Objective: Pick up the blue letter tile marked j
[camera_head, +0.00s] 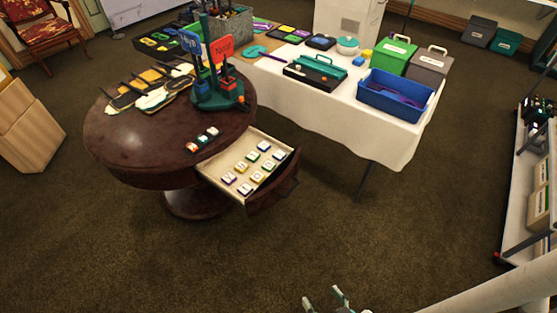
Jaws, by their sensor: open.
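Several letter tiles with white tops and coloured sides lie in rows in the pulled-out drawer (213,170) of the round dark table. Their letters are too small to read surely, so I cannot tell which one is the j. A blue-sided tile (264,146) lies at the far side of the drawer, and another bluish tile (280,155) lies near the drawer front. My gripper (324,299) is at the bottom edge of the view, open and empty, well apart from the drawer.
The round table (130,150) holds a green stand with blue and red signs (220,92) and a few small tiles (203,139). Behind it, a white-clothed table (330,110) bears a blue bin (394,100) and boxes. Brown carpet between gripper and drawer is clear.

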